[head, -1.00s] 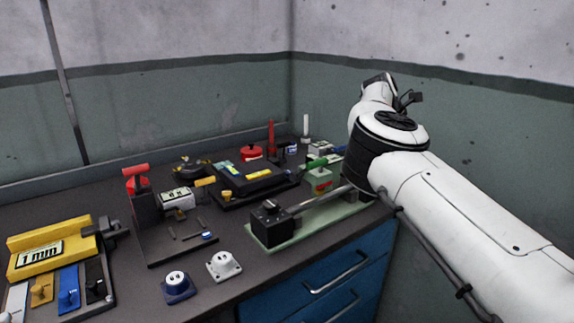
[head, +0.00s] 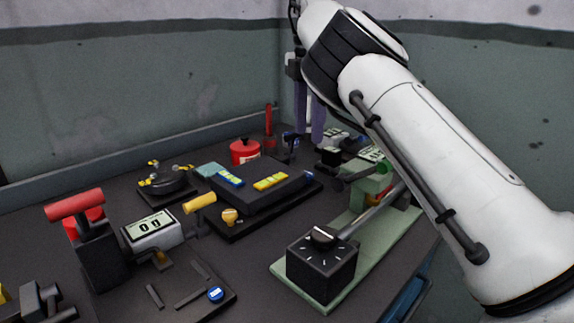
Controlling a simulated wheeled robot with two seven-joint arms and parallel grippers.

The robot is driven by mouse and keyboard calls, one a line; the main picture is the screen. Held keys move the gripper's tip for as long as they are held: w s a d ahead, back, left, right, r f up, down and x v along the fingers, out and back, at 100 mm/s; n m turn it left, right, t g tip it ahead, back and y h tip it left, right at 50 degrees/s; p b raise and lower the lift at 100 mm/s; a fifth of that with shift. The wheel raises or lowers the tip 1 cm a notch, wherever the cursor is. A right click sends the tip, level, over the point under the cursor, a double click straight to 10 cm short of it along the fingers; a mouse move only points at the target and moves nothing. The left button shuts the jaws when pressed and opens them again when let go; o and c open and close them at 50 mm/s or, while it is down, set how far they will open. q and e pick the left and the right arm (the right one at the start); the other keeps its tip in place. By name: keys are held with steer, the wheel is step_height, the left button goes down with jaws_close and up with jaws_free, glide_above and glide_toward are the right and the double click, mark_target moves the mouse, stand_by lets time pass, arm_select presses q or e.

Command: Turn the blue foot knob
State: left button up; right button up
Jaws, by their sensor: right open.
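A small round blue knob (head: 215,295) with a white mark sits at the front right corner of a dark base plate. That plate carries a red-handled black stand (head: 100,250) and a display box (head: 153,231) that seems to read 00. Another small blue part (head: 290,138) shows at the back beside a red post; its shape is unclear. My right gripper (head: 309,128) points down at the back of the bench, its purplish fingers apart and empty. It is far behind and to the right of the front blue knob. My left gripper is out of view.
A black box with a dial (head: 321,262) stands on a pale green plate (head: 378,258) at front right. A low black device (head: 262,190) with blue and yellow labels and a red pot (head: 244,151) stand mid-bench. Walls close the back corner. My right arm crosses the right side.

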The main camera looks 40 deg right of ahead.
steer(key=b, duration=0.2)
glide_above(308, 172)
steer(key=f, duration=0.5)
steer(key=shift+s+a, duration=0.15)
steer(key=shift+a, duration=0.05)
step_height(308, 172, down, 4)
steer(key=shift+r+b, duration=0.1)
steer(key=shift+b, duration=0.55)
steer(key=shift+f, duration=0.7)
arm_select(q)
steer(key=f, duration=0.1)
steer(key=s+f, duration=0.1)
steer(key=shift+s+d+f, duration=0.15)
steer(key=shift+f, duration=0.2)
arm_select(e)
steer(key=shift+d, duration=0.1)
steer(key=shift+c, duration=0.6)
jaws_close()
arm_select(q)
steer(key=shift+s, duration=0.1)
